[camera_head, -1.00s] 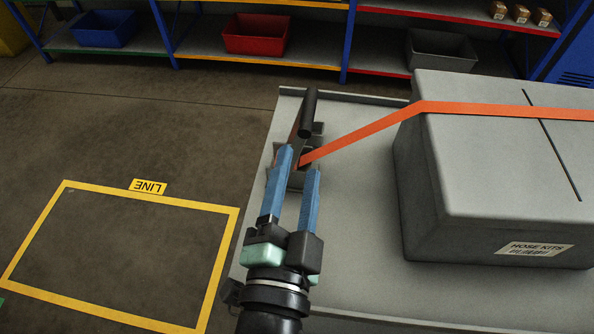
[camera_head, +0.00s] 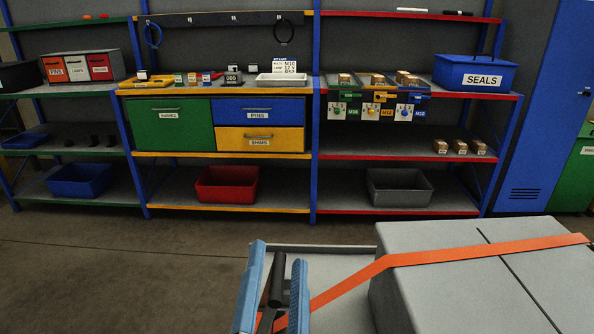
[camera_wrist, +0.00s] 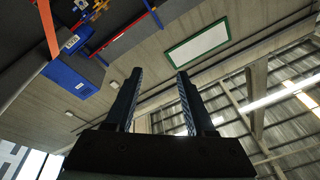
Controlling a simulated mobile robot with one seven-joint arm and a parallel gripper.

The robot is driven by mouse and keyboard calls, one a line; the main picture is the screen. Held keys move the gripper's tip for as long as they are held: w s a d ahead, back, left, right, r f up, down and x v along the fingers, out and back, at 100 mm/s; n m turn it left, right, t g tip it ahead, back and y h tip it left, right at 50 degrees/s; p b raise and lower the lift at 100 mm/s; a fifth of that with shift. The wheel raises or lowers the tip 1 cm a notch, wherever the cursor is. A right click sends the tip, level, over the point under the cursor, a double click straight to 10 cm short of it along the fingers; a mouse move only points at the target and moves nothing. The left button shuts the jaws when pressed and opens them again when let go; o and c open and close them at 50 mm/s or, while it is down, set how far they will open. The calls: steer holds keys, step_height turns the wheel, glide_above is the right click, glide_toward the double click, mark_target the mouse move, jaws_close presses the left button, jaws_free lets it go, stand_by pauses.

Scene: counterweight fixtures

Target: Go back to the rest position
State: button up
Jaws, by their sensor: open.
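My gripper (camera_head: 273,290) shows at the bottom middle of the head view, its two blue fingers apart with nothing between them. In the wrist view my gripper (camera_wrist: 156,88) is also open and empty, facing up toward the ceiling and the upper wall. Behind the fingers in the head view is the black handle (camera_head: 277,284) by the orange strap (camera_head: 350,281). The strap runs up over a grey case (camera_head: 440,300) on the grey cart top (camera_head: 330,254). Whether the fingers touch the handle is hard to tell; the strap's lower end is partly hidden.
Shelving with drawers (camera_head: 258,112), a red bin (camera_head: 227,184), a grey bin (camera_head: 398,186) and a blue SEALS box (camera_head: 475,73) stands along the back. A blue cabinet (camera_head: 545,110) is at right. The floor (camera_head: 110,270) at left is clear.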

steer(key=s+d+r+n+t+p, duration=0.1)
steer(key=r+n+t+p, duration=0.2)
steer(key=r, duration=2)
steer(key=s+d+r+n+t+p, duration=0.1)
steer(key=r+n+t+p, duration=0.3)
steer(key=r+p, duration=1)
step_height(320, 180, up, 9)
steer(key=shift+s+d+f+n+y, duration=0.15)
steer(key=shift+s+n+y, duration=0.3)
steer(key=shift+s, duration=0.25)
